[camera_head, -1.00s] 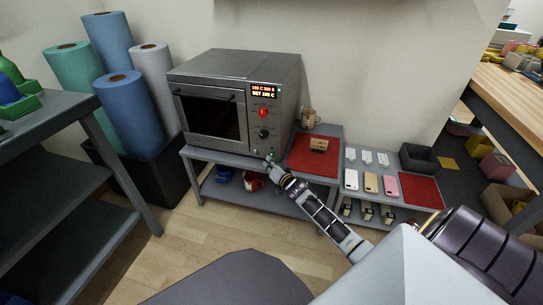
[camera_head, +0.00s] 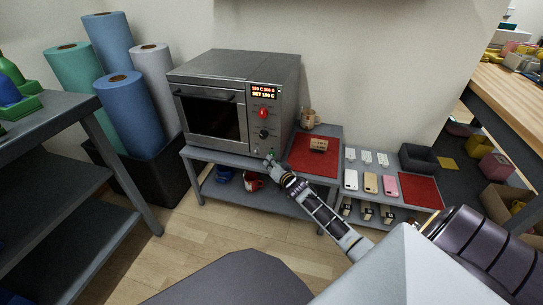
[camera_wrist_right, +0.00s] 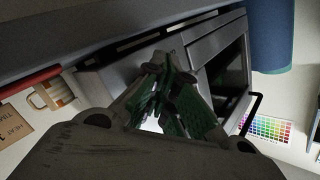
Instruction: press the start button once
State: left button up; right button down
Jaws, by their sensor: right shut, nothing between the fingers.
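The grey oven-like press (camera_head: 222,72) stands on a grey bench, its door shut. Its right-hand panel has a lit display (camera_head: 265,90), a red knob (camera_head: 263,113) and a black knob (camera_head: 264,133). A small green spot, seemingly the start button (camera_head: 273,150), is low on the panel. My right gripper (camera_head: 270,160) is shut and empty, its tips at the panel's lower edge, close to the green spot. I cannot tell whether they touch it. In the right wrist view the closed fingers (camera_wrist_right: 172,98) hide the panel area behind them. My left gripper is not in view.
A mug (camera_head: 308,118) stands right of the press, behind a red mat (camera_head: 300,166) with a small box (camera_head: 318,145). Several phone-like items (camera_head: 370,183) lie farther right. A red mug (camera_head: 252,182) is on the shelf below. Fabric rolls (camera_head: 130,110) stand left.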

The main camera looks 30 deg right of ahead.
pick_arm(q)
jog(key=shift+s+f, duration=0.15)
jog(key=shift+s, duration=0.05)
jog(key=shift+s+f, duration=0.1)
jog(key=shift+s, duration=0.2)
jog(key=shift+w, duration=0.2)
pick_arm(e)
jog(key=shift+w+d, duration=0.1)
jog(key=shift+w, duration=0.05)
